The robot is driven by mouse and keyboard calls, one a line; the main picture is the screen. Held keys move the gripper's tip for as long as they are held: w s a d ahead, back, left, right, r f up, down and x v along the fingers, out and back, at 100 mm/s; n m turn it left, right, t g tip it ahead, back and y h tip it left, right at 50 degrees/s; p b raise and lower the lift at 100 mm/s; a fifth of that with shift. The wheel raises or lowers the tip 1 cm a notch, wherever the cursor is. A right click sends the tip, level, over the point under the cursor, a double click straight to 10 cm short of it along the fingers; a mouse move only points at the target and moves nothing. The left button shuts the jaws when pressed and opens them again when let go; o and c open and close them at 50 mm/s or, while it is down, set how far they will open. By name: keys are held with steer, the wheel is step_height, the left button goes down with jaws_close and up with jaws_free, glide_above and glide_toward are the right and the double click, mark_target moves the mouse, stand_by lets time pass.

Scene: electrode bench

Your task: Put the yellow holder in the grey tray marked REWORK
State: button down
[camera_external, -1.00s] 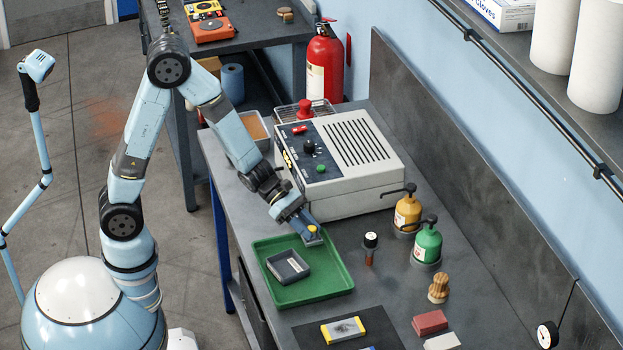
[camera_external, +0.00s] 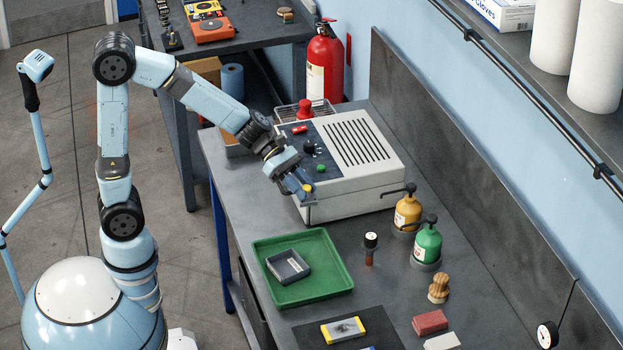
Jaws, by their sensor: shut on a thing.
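My gripper (camera_external: 303,193) is raised in front of the grey-and-white machine. It is shut on a small yellow thing, which I take to be the yellow holder (camera_external: 307,188); the fingers hide most of it. The holder is held in the air, above and behind the green tray. A small grey tray (camera_external: 297,275) sits inside the green tray (camera_external: 322,293). The grey tray looks empty, and any REWORK marking on it is too small to read.
The machine (camera_external: 360,200) stands just behind my gripper. A black-topped tool (camera_external: 370,248) stands right of the green tray. Amber (camera_external: 407,212) and green (camera_external: 428,244) pump bottles are farther right. A yellow-ended block (camera_external: 343,330) lies on a dark mat in front.

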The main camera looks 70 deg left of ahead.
steer(key=s+f+m+g+h, duration=0.15)
steer(key=s+m+g, duration=0.25)
steer(key=s, duration=0.5)
steer(key=s+f+m+g, duration=0.3)
steer(key=s+m+g, duration=0.15)
steer(key=s, duration=0.55)
glide_above(288, 266)
steer(key=s, duration=0.1)
step_height(288, 266, down, 8)
steer(key=shift+s+a+f, duration=0.1)
steer(key=shift+w+d+f, duration=0.2)
steer(key=shift+w+f, duration=0.35)
steer(key=shift+f, duration=1.6)
steer(key=shift+f, duration=0.1)
steer(key=c, duration=0.9)
jaws_free()
